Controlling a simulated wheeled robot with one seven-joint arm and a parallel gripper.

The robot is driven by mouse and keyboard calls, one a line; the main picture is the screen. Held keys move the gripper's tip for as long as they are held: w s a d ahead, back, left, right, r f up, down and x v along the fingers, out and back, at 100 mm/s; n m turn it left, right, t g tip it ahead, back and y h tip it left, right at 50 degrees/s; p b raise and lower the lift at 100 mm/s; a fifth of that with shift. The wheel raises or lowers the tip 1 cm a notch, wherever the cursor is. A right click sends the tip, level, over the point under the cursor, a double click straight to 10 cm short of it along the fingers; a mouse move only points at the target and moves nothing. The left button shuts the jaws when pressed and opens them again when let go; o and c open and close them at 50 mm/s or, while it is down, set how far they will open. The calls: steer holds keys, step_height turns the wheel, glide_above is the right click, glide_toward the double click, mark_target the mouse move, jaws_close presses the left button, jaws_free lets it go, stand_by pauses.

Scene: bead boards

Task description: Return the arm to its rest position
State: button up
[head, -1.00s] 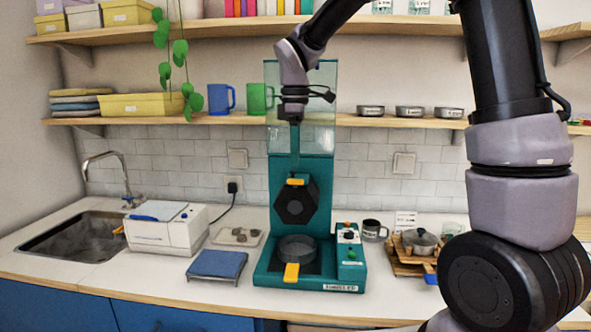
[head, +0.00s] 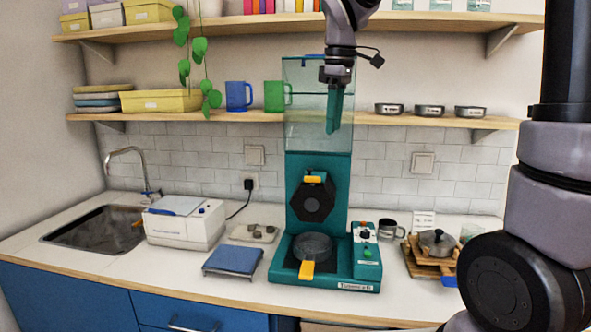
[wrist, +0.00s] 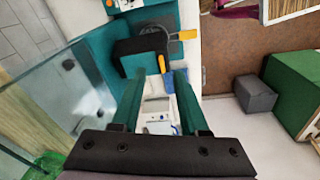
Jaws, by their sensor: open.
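My gripper (head: 334,112) is raised in front of the upper clear panel of the teal machine, level with the lower shelf. In the wrist view my gripper (wrist: 158,105) shows two teal fingers spread apart with nothing between them. The teal machine (head: 360,262) stands on the counter below, with a black hexagonal head (head: 312,198) and a round dark pan (head: 313,247) with a yellow handle on its base. In the wrist view the machine's black part and yellow handle (wrist: 187,35) lie beyond the fingertips.
The lower shelf (head: 400,119) holds blue and green mugs (head: 238,96) and several small metal bowls (head: 429,111). The upper shelf (head: 420,24) is close to my raised wrist. A white device (head: 185,225), blue pad (head: 232,261) and sink (head: 95,230) are at left; a pot (head: 438,241) is at right.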

steer(key=s+d+m+t+y, duration=0.1)
steer(key=s+d+m+t, duration=0.5)
steer(key=s+d+m, duration=0.8)
steer(key=m, duration=0.2)
steer(key=shift+s+r+m, duration=0.3)
steer(key=shift+s, duration=0.05)
